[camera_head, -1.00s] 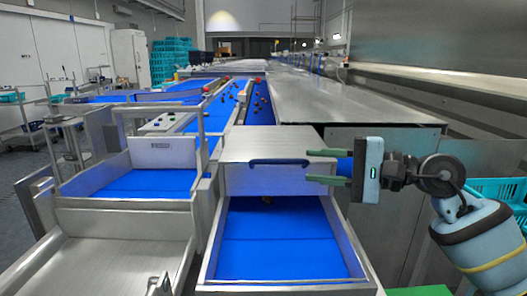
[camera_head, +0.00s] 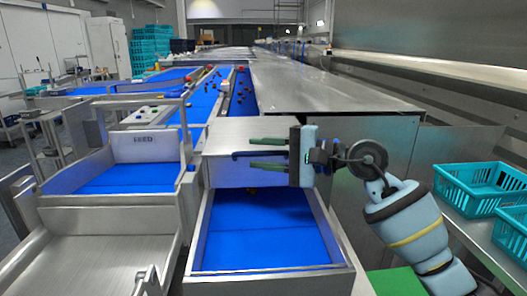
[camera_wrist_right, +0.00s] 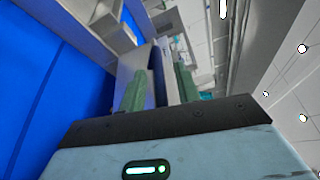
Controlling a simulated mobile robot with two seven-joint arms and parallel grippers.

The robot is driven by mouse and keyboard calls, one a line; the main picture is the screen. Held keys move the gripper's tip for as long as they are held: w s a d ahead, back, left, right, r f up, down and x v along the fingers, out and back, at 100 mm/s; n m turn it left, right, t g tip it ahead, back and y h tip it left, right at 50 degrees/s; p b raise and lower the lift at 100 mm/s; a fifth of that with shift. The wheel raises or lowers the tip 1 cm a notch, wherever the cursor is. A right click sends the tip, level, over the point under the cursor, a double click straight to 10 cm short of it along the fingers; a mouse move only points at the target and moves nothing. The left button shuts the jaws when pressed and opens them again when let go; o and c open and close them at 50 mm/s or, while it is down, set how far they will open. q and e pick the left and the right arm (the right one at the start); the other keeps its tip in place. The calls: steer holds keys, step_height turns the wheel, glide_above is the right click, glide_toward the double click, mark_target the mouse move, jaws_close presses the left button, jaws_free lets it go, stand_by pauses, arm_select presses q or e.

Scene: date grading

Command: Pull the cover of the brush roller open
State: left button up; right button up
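The brush roller cover (camera_head: 225,135) is a steel box lid above the blue-lined tray (camera_head: 265,235); it looks closed. A dark blue bar handle (camera_head: 238,155) runs across its front, and shows in the wrist view as a dark blue strip (camera_wrist_right: 158,75). My right gripper (camera_head: 251,153) comes in from the right with its green fingers apart, one above and one below the handle. In the wrist view the handle lies between the fingers (camera_wrist_right: 160,68), with gaps showing; contact cannot be told. My left gripper is not in view.
A second blue-lined tray (camera_head: 55,190) is at the left. Belts (camera_head: 203,103) carrying dates run away behind the cover. A steel table (camera_head: 330,95) is at the back right. Teal crates (camera_head: 470,190) stand at the right on a steel shelf.

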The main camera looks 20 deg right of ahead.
jaws_close()
stand_by(0.3)
